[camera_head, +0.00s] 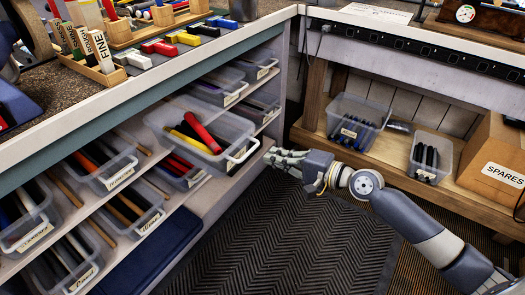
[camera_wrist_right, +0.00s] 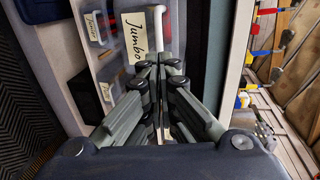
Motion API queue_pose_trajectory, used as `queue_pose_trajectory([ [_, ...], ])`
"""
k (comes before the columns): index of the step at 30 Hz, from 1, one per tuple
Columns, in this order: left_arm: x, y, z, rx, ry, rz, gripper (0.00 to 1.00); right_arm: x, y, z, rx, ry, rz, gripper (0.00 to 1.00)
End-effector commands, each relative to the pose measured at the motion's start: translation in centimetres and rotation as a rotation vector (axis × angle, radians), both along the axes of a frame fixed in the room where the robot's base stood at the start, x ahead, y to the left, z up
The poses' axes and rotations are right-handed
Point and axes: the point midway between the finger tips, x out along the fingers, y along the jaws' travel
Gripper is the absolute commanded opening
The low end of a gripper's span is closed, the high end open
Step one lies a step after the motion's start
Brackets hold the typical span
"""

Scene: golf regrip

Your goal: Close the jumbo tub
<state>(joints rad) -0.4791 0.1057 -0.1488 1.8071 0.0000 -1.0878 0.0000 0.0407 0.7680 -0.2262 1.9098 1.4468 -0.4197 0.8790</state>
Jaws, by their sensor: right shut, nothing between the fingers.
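The jumbo tub (camera_head: 160,121) is a clear plastic tub pulled out of the shelf unit, jutting past the shelf edge. It holds red, yellow and dark grips, and a white handle (camera_head: 243,153) is on its front. In the right wrist view its label (camera_wrist_right: 143,35) reads "Jumbo", and the white handle (camera_wrist_right: 168,34) stands beside the label. My right gripper (camera_head: 270,157) is shut and empty, just in front of the handle. In the wrist view its fingertips (camera_wrist_right: 160,68) are close to the tub's front; I cannot tell if they touch. My left gripper is not in view.
Other labelled tubs (camera_head: 105,172) sit on the shelves around the jumbo tub. The workbench top (camera_head: 185,62) above carries tools and coloured blocks. A low wooden shelf (camera_head: 385,160) with more tubs and a "SPARES" box (camera_head: 490,165) is at right. The dark floor mat (camera_head: 290,240) is clear.

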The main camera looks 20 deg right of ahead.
Motion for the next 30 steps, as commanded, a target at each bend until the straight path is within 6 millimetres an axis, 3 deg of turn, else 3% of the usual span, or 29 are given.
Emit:
queue_pose_trajectory([
  [9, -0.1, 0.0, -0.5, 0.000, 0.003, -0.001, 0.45, 3.1, 2.4, -0.7, 0.001, -0.001, 0.000, 0.00],
  [25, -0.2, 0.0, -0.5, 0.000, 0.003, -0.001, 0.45, 3.6, 2.8, -0.9, 0.000, 0.000, 0.000, 0.00],
  [30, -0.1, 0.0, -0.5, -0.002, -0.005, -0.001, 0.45, 4.5, 3.7, -0.7, 0.002, -0.001, 0.002, 0.00],
])
